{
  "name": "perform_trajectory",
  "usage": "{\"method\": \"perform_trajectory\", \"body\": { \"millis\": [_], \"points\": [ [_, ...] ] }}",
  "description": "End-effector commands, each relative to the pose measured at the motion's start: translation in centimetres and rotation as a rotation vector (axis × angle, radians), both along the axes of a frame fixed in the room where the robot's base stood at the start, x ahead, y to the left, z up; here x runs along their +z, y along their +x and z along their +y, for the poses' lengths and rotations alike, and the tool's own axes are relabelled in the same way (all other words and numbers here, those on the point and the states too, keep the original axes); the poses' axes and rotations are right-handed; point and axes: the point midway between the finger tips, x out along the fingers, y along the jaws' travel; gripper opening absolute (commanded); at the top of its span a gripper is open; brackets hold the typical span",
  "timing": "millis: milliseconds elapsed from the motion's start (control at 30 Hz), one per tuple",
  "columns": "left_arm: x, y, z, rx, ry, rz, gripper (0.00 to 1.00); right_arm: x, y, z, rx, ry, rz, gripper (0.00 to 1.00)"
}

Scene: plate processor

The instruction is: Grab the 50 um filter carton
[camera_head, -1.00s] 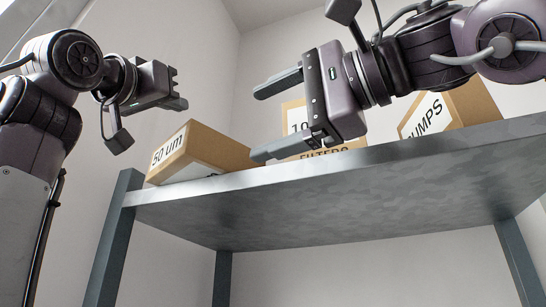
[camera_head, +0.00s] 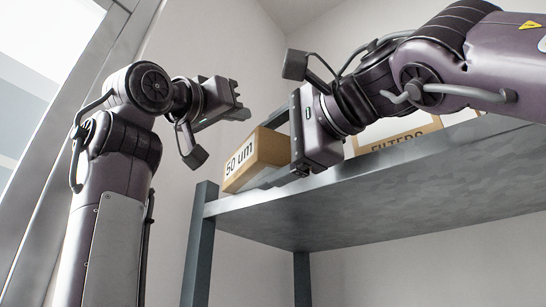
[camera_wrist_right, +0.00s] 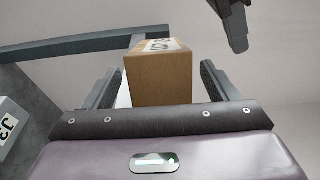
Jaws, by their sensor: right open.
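The 50 um carton (camera_head: 240,163) is a brown box with a white label, near the left end of the raised metal shelf. My right gripper (camera_head: 268,150) is at its right side, with fingers reaching toward it. In the right wrist view the carton (camera_wrist_right: 160,82) sits between the two open fingers, with a gap on each side. My left gripper (camera_head: 240,108) hangs empty above and left of the carton; its finger opening is hard to make out. A dark fingertip, likely of the left gripper, shows at the top of the right wrist view (camera_wrist_right: 236,28).
The grey shelf (camera_head: 370,190) has upright legs at its corners. A FILTERS carton (camera_head: 398,138) stands to the right, partly hidden by my right arm. A grey box with a white label (camera_wrist_right: 14,125) shows at the left of the right wrist view. White walls stand behind.

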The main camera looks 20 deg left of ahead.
Motion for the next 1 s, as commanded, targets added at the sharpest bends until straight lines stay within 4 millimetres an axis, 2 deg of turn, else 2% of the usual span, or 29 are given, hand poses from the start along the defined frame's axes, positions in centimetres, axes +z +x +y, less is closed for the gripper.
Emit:
{"method": "perform_trajectory", "body": {
  "millis": [333, 800, 1000],
  "points": [
    [0.0, 0.0, -0.01, 0.0, 0.0, 0.0, 0.0, -0.01, 0.13, 0.21, 0.0, 0.0, 0.0, 0.79],
    [0.0, 0.0, -0.01, 0.0, 0.0, 0.0, 0.0, -0.02, 0.13, 0.19, 0.0, 0.0, 0.0, 0.17],
    [0.83, -0.1, 0.01, 0.0, 0.001, 0.0, 0.0, -0.03, 0.14, 0.2, 0.0, -0.001, 0.0, 0.15]
  ]
}}
